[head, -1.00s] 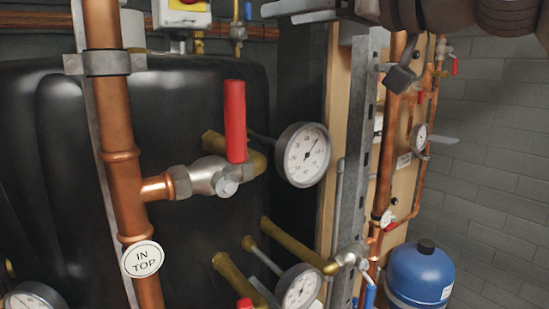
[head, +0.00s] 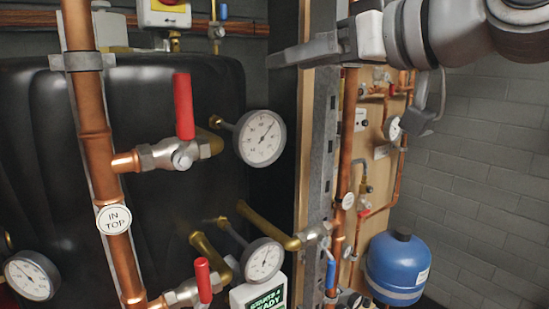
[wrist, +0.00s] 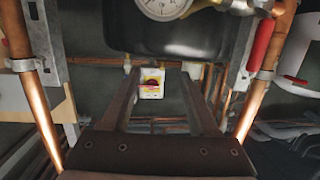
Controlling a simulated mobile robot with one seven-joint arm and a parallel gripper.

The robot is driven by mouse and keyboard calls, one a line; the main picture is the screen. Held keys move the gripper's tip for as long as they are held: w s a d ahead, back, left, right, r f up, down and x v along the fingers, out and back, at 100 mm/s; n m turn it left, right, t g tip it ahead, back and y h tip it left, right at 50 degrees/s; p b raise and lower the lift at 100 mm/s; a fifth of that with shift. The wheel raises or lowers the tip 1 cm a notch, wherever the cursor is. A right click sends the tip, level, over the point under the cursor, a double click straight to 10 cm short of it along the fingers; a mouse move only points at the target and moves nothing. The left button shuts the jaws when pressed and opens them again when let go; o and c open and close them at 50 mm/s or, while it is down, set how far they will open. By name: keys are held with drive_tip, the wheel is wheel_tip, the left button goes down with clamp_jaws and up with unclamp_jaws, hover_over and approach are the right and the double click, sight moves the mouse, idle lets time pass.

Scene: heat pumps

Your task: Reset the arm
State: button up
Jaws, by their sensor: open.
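My gripper (head: 345,92) is at the upper right in the head view, in front of the metal strut and the wooden board. Its jaws are spread open, with one finger reaching left and the other hanging down at the right. Nothing is held between them. My arm (head: 450,32) comes in from the upper right corner. In the wrist view the two dark fingers (wrist: 159,74) stand apart, with a small yellow and white switch box (wrist: 151,83) visible between and beyond them.
A black tank (head: 60,130) fills the left. A copper pipe (head: 92,130), a red-handled valve (head: 184,107) and a dial gauge (head: 261,138) stand before it. A metal strut (head: 318,150) is below my gripper. A blue vessel (head: 397,262) is lower right. The brick wall (head: 480,170) side looks clear.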

drive_tip(key=s+d+f+m+g+h, duration=0.2)
drive_tip(key=s+d+f+h, duration=0.1)
drive_tip(key=f, duration=0.8)
drive_tip(key=s+d+f+m+g+h, duration=0.2)
drive_tip(key=s+d+f+m+h, duration=0.1)
drive_tip(key=f, duration=0.9)
drive_tip(key=s+d+f+m+g+h, duration=0.2)
drive_tip(key=s+d+f+m+h, duration=0.1)
drive_tip(key=f, duration=0.9)
drive_tip(key=s+d+h, duration=0.1)
drive_tip(key=s+h, duration=0.1)
drive_tip(key=s, duration=0.1)
drive_tip(key=shift+d+f, duration=0.15)
drive_tip(key=shift+d, duration=0.2)
drive_tip(key=shift+c, duration=0.9)
drive_tip(key=shift+a, duration=0.15)
